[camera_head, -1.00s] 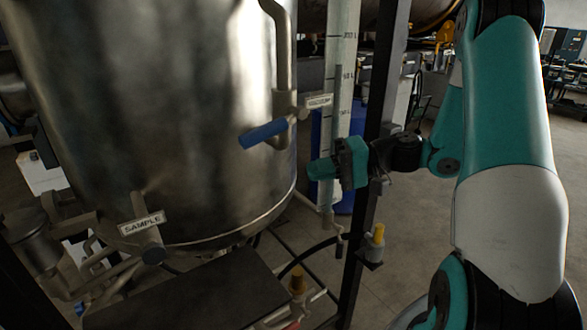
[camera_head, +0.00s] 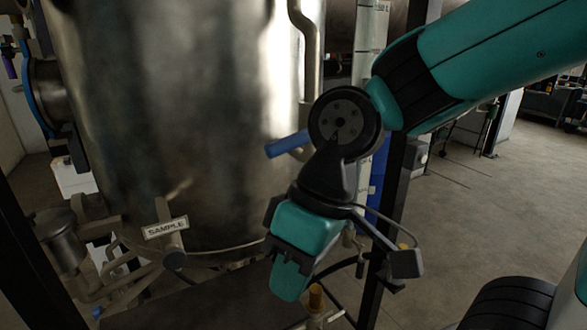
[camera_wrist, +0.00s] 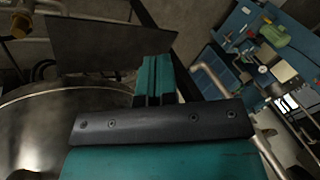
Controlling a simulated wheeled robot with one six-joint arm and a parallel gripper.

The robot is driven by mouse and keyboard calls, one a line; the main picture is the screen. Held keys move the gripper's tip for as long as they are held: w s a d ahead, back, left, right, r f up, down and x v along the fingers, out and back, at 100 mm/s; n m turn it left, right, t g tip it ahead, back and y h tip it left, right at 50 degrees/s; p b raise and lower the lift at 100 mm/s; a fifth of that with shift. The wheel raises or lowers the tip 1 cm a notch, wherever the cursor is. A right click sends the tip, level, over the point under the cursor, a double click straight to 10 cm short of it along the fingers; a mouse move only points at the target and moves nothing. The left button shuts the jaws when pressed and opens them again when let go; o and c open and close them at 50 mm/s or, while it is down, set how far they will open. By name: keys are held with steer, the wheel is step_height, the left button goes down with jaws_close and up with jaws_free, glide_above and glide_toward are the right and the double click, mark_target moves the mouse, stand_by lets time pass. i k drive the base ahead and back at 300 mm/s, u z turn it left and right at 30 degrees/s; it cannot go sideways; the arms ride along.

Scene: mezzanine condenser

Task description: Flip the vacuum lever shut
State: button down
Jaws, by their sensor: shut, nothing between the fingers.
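The vacuum lever's blue handle (camera_head: 284,146) sticks out to the left from the pipe at the right side of the steel vessel, slightly drooping. Its pivot and name plate are hidden behind my wrist in the head view. My gripper (camera_head: 290,283) hangs below and in front of the lever, pointing down, apart from the handle. Its teal fingers are shut with nothing between them. In the wrist view the closed fingers (camera_wrist: 156,80) show beside the vessel's rim; I cannot make out the lever there.
The steel vessel (camera_head: 170,110) fills the left and middle. A valve with a SAMPLE plate (camera_head: 165,228) sits low on it. Open floor (camera_head: 480,210) lies to the right.

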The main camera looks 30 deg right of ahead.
mark_target(273, 149)
steer(key=u, duration=0.85)
steer(key=k, duration=0.6)
steer(key=z, duration=0.3)
